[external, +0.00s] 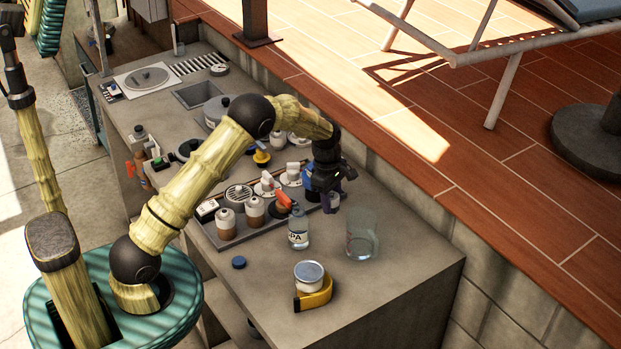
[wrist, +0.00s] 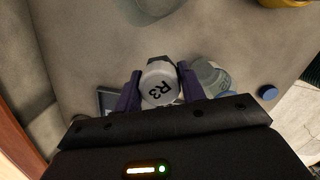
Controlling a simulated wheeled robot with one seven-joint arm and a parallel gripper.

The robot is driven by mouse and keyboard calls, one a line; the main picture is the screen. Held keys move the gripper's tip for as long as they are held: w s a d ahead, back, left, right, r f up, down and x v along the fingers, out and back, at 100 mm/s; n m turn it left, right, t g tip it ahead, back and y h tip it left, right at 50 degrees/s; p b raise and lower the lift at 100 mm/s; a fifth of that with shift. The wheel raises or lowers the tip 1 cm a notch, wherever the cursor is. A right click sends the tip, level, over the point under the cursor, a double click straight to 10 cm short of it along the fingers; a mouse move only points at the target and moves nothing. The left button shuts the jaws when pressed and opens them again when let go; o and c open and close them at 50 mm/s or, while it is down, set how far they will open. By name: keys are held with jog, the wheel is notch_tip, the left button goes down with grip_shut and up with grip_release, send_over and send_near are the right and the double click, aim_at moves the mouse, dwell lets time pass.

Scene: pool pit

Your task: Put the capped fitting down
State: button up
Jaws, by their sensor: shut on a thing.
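The capped fitting shows in the wrist view as a pale round cap (wrist: 160,84) marked "R3", between the two purple fingers of my gripper (wrist: 158,88). The fingers are shut on its sides. In the external view my gripper (external: 331,203) points down over the grey counter (external: 400,275), behind the clear bottle and the glass beaker. Only a small pale part of the fitting (external: 334,200) shows there between the fingers. Its lower part is hidden, and I cannot tell whether it touches the counter.
A labelled clear bottle (external: 298,232) and a glass beaker (external: 362,236) stand close in front of my gripper. A tray (external: 232,241) of several fittings lies left. The counter's right front is clear.

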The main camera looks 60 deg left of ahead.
jog(key=s+d+m+g+p, duration=0.1)
jog(key=s+d+m+p, duration=0.3)
jog(key=m, duration=0.7)
jog(key=s+d+r+m+g+y+p, duration=0.1)
jog(key=s+d+m+p, duration=0.4)
jog(key=m, duration=0.6)
jog(key=shift+s+m+p, duration=0.4)
jog(key=shift+s+p, duration=0.05)
jog(key=shift+p, duration=0.1)
notch_tip(320, 180, down, 5)
jog(key=b, duration=0.5)
jog(key=shift+r, duration=0.1)
dwell(0.6)
